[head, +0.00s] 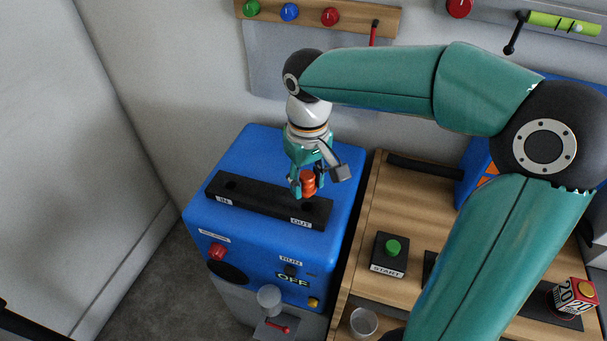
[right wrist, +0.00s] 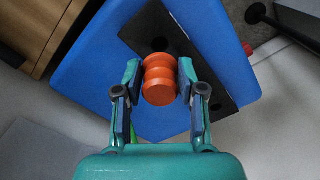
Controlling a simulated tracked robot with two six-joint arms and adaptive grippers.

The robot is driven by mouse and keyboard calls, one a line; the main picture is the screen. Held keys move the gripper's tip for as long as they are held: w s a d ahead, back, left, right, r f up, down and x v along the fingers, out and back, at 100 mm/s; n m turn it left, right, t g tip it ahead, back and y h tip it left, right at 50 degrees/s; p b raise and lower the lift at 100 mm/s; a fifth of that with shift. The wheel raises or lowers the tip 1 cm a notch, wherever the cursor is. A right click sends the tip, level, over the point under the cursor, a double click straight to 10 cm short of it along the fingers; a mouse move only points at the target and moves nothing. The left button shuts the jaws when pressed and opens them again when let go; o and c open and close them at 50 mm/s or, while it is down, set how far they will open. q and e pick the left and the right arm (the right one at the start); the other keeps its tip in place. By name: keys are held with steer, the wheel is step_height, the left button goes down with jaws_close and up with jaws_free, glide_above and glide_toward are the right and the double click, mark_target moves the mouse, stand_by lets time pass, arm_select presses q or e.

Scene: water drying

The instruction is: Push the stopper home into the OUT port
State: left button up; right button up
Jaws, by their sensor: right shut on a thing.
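The orange stopper (head: 308,182) is between the fingers of my right gripper (head: 308,187), which is shut on it. It also shows in the right wrist view (right wrist: 159,80), gripped at its sides. The stopper is over the OUT end of the black port strip (head: 265,200) on top of the blue machine (head: 260,160). A dark hole (right wrist: 159,44) shows just beyond the stopper in the right wrist view. The OUT label (head: 301,223) is below the stopper in the head view, and the IN label (head: 224,201) is at the left. Whether the stopper touches the strip is unclear. My left gripper is out of view.
A wooden bench (head: 375,225) with a green START button (head: 393,247) stands right of the machine. A clear cup (head: 363,322) is at its front. A wall rail (head: 360,17) is behind.

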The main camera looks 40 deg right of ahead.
mark_target(307, 200)
steer(key=shift+w, duration=0.1)
steer(key=shift+f+b, duration=0.95)
steer(key=shift+f, duration=0.35)
steer(key=shift+r+p, duration=0.15)
steer(key=shift+p, duration=0.25)
stand_by(0.7)
steer(key=shift+f+b, duration=1.2)
steer(key=shift+f, duration=0.45)
steer(key=o, duration=1.1)
steer(key=shift+r, duration=0.1)
